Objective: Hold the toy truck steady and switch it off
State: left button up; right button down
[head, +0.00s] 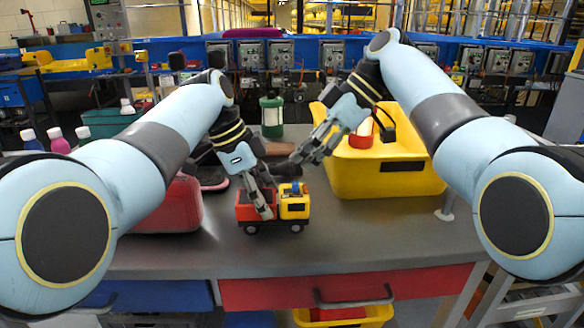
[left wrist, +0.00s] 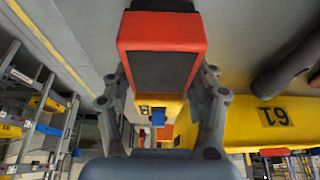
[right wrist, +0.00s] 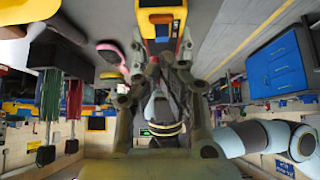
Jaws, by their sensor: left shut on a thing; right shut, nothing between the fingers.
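The toy truck (head: 294,210) stands upright on the grey table near its front edge, with a red bed at left and a yellow cab at right. A small blue switch (head: 296,188) sticks up from the cab roof; it also shows in the left wrist view (left wrist: 158,118). I cannot tell its setting. My left gripper (head: 264,211) is shut on the truck, its fingers along the red bed (left wrist: 160,60). My right gripper (head: 296,160) is shut and empty, above and behind the cab, apart from the switch. The truck also shows in the right wrist view (right wrist: 160,18).
A yellow crate (head: 385,180) stands right of the truck, under my right arm. A red container (head: 170,207) stands at left. The table right of the truck, before the crate, is clear.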

pick_arm(q)
jog(key=shift+s+d+f, duration=0.1)
jog(key=shift+s, duration=0.05)
pick_arm(e)
jog(key=v, duration=0.5)
jog(key=shift+r, duration=0.15)
pick_arm(q)
jog(key=o, duration=1.5)
